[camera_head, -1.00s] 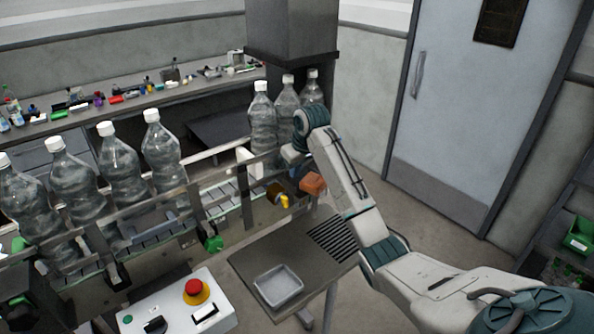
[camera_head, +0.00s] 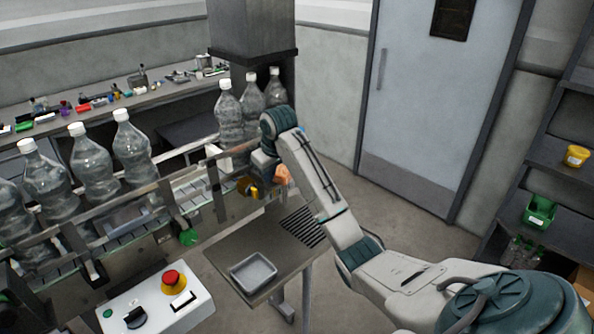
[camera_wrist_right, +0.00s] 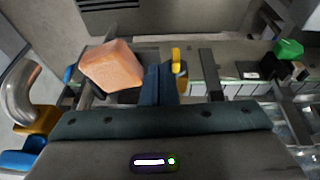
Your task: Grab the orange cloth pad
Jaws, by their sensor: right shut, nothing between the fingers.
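The orange cloth pad (camera_head: 282,174) is a small block-like piece beside the conveyor, partly covered by my right arm in the head view. The wrist view shows it as a soft-edged orange block (camera_wrist_right: 112,67) just left of the fingers. My right gripper (camera_wrist_right: 159,84) is shut, with its two dark blue fingers together and nothing between them. In the head view the right gripper (camera_head: 262,172) is beside the pad, its fingertips hard to make out. I cannot tell whether the fingers touch the pad. My left gripper is not in view.
Several clear bottles (camera_head: 92,160) stand along the conveyor. A yellow part (camera_wrist_right: 177,60) is close right of the fingers. A metal table with a grey tray (camera_head: 253,272) stands in front, and a control box with a red button (camera_head: 172,279) is at lower left. Floor before the door is clear.

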